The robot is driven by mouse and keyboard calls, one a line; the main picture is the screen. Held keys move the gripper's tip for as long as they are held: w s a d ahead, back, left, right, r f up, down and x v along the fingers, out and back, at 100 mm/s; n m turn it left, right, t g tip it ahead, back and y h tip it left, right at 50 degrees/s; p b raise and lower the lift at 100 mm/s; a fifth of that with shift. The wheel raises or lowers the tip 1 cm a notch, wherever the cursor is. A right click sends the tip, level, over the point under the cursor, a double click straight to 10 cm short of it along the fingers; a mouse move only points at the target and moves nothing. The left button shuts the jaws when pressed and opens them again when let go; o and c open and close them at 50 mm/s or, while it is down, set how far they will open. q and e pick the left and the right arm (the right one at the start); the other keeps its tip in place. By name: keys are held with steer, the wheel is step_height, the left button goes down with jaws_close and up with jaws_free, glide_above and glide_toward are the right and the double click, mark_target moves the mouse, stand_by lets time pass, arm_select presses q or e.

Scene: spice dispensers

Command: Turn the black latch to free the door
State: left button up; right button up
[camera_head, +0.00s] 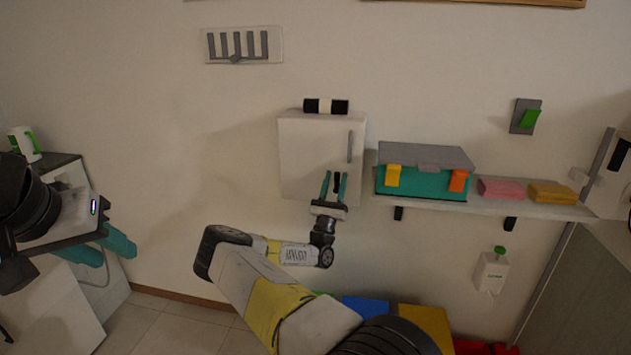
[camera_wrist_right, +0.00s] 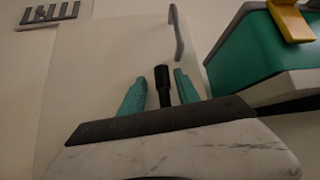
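A white wall cabinet (camera_head: 310,150) hangs in the middle of the head view, its door shut, with a grey vertical handle (camera_head: 349,146) at the door's right side. The black latch (camera_head: 337,181) is low on the door; it also shows in the right wrist view (camera_wrist_right: 163,85), standing upright. My right gripper (camera_head: 334,176) is open, its two teal fingers on either side of the latch, with visible gaps to it in the wrist view. My left gripper (camera_head: 105,248) is far left, away from the cabinet; its teal fingers partly overlap, so its opening is unclear.
A shelf (camera_head: 560,211) right of the cabinet carries a teal toolbox (camera_head: 425,183), a pink block (camera_head: 501,188) and a yellow block (camera_head: 552,192). A grey rack (camera_head: 243,46) is on the wall at upper left. The wall left of the cabinet is bare.

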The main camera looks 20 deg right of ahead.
steer(key=v, duration=0.7)
steer(key=shift+s+f, duration=0.25)
steer(key=shift+f, duration=0.05)
steer(key=shift+a, duration=0.2)
